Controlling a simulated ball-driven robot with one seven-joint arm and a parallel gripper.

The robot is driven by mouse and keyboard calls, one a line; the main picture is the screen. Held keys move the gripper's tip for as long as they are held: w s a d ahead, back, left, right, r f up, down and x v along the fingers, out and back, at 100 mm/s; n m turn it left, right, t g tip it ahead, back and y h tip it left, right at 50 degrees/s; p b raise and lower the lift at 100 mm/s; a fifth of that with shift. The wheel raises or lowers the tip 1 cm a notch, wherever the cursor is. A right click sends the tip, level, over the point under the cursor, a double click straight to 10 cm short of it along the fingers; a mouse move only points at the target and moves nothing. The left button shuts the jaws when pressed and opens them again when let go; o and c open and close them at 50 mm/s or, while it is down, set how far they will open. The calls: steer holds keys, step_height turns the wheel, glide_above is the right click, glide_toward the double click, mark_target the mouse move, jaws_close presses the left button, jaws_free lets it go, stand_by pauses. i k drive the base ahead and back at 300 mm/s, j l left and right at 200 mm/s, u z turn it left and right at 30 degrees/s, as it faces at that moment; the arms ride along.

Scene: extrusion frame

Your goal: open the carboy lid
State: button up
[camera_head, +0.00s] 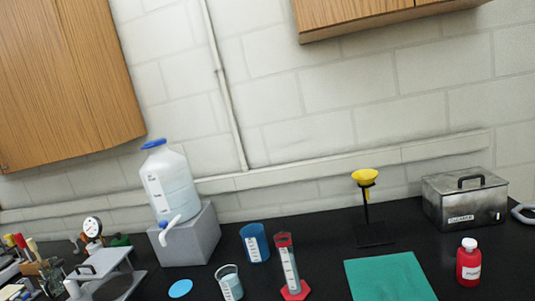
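The carboy (168,183) is a translucent white jug with a label, standing on a grey block (187,236) on the black bench at the left. Its blue lid (154,144) sits on the top of its neck and looks closed. A white spigot with a blue end (167,229) hangs at its front, over the block. My gripper does not show in this view, so nothing of mine is seen near the carboy.
Wooden cabinets (70,85) hang at upper left and upper right (370,15). In front stand a blue cup (254,243), a beaker (230,283) and a red-based cylinder (289,264). A yellow funnel (365,177), steel box (464,200) and red bottle (468,264) are right.

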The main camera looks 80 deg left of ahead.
mark_target(157, 142)
steer(key=u, duration=2.95)
steer(key=i, duration=0.85)
